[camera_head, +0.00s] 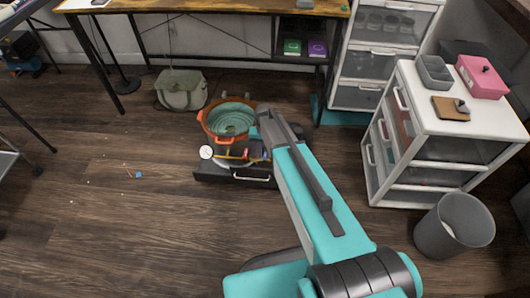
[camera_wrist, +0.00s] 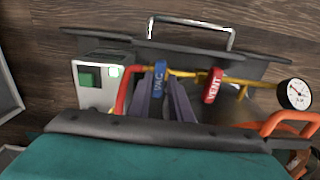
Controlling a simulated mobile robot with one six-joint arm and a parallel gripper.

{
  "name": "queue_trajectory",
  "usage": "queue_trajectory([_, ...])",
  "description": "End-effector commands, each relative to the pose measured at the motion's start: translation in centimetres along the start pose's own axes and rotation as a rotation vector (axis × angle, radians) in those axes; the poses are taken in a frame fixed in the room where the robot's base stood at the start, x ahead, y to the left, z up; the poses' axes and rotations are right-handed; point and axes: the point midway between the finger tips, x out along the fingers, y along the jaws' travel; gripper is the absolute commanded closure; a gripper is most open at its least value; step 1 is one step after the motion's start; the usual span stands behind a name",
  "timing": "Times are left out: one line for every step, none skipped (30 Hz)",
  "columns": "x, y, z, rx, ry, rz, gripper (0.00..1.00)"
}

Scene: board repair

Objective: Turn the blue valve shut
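The blue valve handle (camera_wrist: 159,77), marked VAC, sits on a thin yellow pipe in the wrist view. It stands lengthwise in the picture, across the pipe. My gripper (camera_wrist: 164,92) has its two dark fingers spread, one on each side of the blue handle's lower part. I cannot tell whether they touch it. The red valve handle (camera_wrist: 212,87), marked VENT, is to the right on the same pipe. In the head view my arm reaches over the dark base unit (camera_head: 211,174) and hides part of it, and my fingertips do not show clearly.
A round gauge (camera_wrist: 295,94) and an orange pot handle (camera_wrist: 284,122) are on the right. A box with a green button (camera_wrist: 88,78) is on the left. The orange pot (camera_head: 207,128) stands behind the pipes. Floor to the left is mostly clear; a white drawer unit (camera_head: 449,140) stands right.

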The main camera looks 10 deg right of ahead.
Motion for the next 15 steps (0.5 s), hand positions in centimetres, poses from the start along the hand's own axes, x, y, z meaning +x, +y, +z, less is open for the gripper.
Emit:
queue_trajectory([-0.02,-0.05,-0.01,-0.001,0.0,0.0,0.73])
queue_trajectory([-0.02,-0.03,-0.01,-0.001,0.0,0.0,0.68])
queue_trajectory([-0.02,0.0,-0.01,-0.002,0.0,0.001,0.67])
queue_trajectory([-0.01,0.03,-0.01,-0.002,0.0,0.002,0.67])
queue_trajectory([-0.01,0.05,-0.02,-0.002,0.0,0.002,0.67])
queue_trajectory([-0.01,0.07,-0.02,-0.002,0.0,0.002,0.67])
queue_trajectory([0.0,0.09,-0.02,-0.002,0.0,0.003,0.67])
queue_trajectory([0.0,0.1,-0.02,-0.002,0.0,0.003,0.67])
queue_trajectory([0.0,0.12,-0.01,-0.002,0.0,0.003,0.67])
queue_trajectory([0.0,0.13,-0.02,-0.002,0.0,0.004,0.67])
queue_trajectory([-0.03,0.14,-0.02,-0.002,0.0,0.004,0.67])
queue_trajectory([-0.08,0.15,-0.02,-0.002,0.0,0.004,0.67])
queue_trajectory([-0.15,0.16,-0.01,-0.002,0.0,0.004,0.67])
queue_trajectory([-0.24,0.16,-0.01,-0.002,0.0,0.004,0.67])
queue_trajectory([-0.42,0.17,-0.01,-0.002,0.0,0.004,0.67])
